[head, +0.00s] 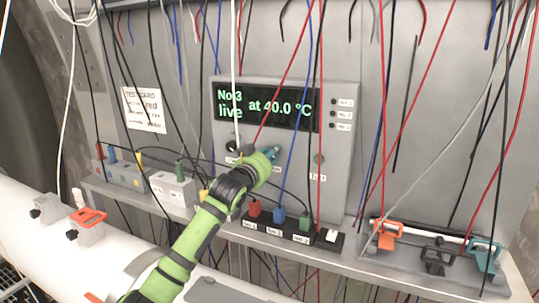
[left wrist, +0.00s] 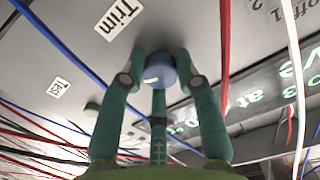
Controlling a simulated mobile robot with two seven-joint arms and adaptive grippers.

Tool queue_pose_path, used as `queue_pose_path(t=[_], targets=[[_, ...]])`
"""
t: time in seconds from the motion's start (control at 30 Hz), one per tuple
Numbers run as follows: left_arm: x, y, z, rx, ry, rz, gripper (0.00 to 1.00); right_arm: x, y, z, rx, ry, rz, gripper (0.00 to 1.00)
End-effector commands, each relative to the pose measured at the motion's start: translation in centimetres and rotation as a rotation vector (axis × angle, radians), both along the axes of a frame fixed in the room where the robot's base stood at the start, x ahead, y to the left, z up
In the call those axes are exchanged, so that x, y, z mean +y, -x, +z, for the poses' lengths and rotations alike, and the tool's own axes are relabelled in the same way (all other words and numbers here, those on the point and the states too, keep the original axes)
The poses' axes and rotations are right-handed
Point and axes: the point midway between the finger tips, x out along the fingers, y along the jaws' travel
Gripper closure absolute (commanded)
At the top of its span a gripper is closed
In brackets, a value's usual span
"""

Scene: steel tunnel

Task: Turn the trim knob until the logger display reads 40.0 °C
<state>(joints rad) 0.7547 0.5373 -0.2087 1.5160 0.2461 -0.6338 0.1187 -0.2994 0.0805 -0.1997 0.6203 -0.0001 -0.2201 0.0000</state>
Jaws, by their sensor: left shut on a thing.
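The logger (head: 341,190) is a grey panel on the wall. Its black display (head: 268,104) shows green text, "No 3 live at 40.0 °C". My left gripper (head: 273,153) is at the lower middle of the panel, below the display. In the left wrist view my left gripper (left wrist: 161,68) is shut on the blue trim knob (left wrist: 158,75), with its fingers around it. The "Trim" label (left wrist: 118,18) is beside the knob. The head view mostly hides the knob behind my gripper. My right gripper is not in view.
Many loose wires, including a red wire (head: 392,152), hang in front of the panel. A dark terminal strip (head: 290,232) sits on the ledge below. Clamps, one orange (head: 384,228), stand at the right.

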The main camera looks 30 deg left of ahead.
Motion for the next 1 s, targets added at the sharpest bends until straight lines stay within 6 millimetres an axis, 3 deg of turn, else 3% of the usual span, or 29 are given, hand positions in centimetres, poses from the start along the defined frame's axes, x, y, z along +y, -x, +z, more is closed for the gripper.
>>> queue_pose_path(t=[0.3, 0.77, 0.8, 0.83, 0.87, 1.0], targets=[[0.03, 0.02, 0.38, -0.002, -0.098, 0.0, 1.0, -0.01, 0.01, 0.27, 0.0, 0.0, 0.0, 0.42], [0.04, 0.02, 0.42, -0.003, -0.111, 0.001, 1.0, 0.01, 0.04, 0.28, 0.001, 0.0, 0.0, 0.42], [0.04, 0.02, 0.42, -0.003, -0.11, 0.001, 0.63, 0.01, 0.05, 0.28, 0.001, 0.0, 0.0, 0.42], [0.04, 0.02, 0.43, -0.003, -0.11, 0.001, 0.51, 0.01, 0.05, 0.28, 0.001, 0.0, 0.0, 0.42], [0.04, 0.02, 0.42, -0.003, -0.11, 0.001, 0.44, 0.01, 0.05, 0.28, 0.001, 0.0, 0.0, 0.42], [0.02, 0.01, 0.27, 0.0, -0.11, 0.001, 0.44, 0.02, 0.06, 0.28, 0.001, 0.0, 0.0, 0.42]])
